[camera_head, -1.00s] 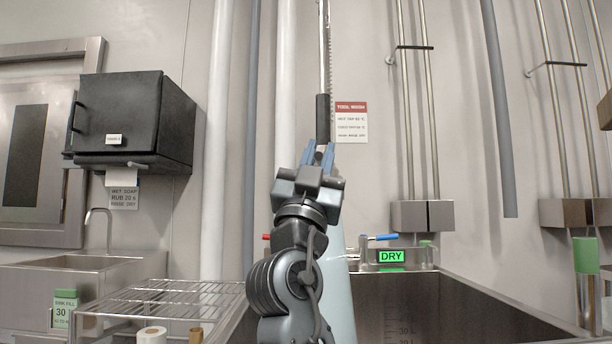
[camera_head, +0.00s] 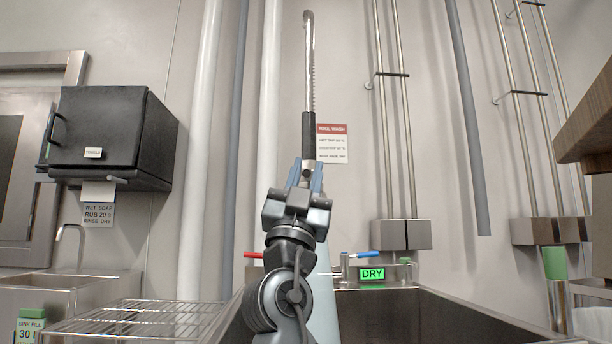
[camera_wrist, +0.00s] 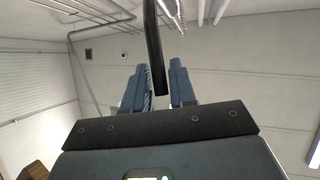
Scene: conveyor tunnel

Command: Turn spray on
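The spray has a black handle (camera_head: 308,136) hanging from a thin metal hose (camera_head: 310,60) in front of the wall. My gripper (camera_head: 306,172) points up, its blue fingers just below and around the handle's lower end. In the wrist view the black handle (camera_wrist: 153,45) comes down between the tips of my gripper (camera_wrist: 161,82), with a narrow gap on each side. The fingers look open, with no clear contact. A red lever (camera_head: 253,254) and a blue lever (camera_head: 362,254) sit at the tap behind the sink, left and right of my arm.
A green DRY display (camera_head: 372,274) is at the sink (camera_head: 440,312). A wire rack (camera_head: 140,318) stands left. Vertical pipes (camera_head: 203,150) line the wall. A brown ledge (camera_head: 585,120) juts in at the right.

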